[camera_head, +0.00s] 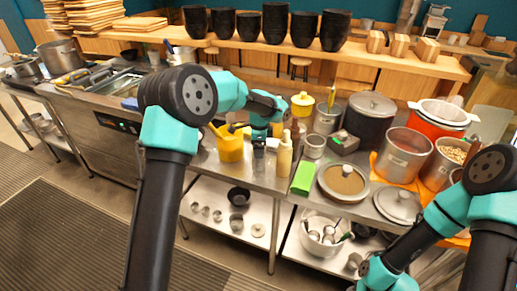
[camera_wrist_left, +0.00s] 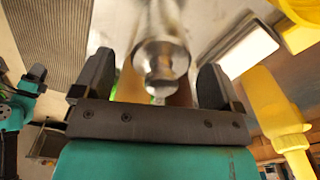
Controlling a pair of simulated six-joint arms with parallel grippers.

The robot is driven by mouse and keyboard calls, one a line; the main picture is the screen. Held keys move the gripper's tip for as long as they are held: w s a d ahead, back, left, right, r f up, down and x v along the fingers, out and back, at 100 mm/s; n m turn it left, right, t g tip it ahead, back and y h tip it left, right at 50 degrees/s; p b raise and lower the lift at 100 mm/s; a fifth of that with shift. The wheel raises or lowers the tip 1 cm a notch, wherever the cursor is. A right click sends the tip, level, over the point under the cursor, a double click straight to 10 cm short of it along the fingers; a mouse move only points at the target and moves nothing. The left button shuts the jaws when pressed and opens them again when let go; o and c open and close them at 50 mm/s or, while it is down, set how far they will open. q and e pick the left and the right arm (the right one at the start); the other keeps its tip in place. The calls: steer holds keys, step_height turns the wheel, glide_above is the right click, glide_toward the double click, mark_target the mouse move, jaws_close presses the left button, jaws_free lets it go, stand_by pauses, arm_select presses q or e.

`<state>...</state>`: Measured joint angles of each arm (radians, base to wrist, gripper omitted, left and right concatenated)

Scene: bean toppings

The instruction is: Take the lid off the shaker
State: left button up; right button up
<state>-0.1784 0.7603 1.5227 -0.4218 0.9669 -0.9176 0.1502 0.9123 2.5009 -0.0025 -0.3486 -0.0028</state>
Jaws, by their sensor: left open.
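My left gripper (camera_head: 259,146) points down over the steel counter, beside a yellow container (camera_head: 230,148) and a cream bottle (camera_head: 284,157). In the left wrist view its two dark fingers are apart, and a shiny metal rounded piece (camera_wrist_left: 161,55) shows between them. It looks like the shaker with its lid, but I cannot tell where the lid meets the body. I see no grip on it.
Large pots (camera_head: 403,154) crowd the counter's right end. A yellow object (camera_wrist_left: 272,105) is close in the left wrist view. The lower shelf (camera_head: 215,233) holds bowls.

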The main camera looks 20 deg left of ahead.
arm_select(q)
steer(key=shift+c, duration=0.4)
steer(key=c, duration=0.7)
steer(key=shift+o, duration=0.2)
steer(key=shift+r, duration=0.1)
steer(key=shift+r, duration=1.65)
steer(key=s+d, duration=0.2)
steer(key=s, duration=0.5)
steer(key=s+d+r, duration=0.1)
steer(key=s+d, duration=0.1)
steer(key=s, duration=0.6)
steer(key=shift+s+d+r, duration=0.2)
steer(key=shift+s+r, duration=0.05)
steer(key=shift+r, duration=0.05)
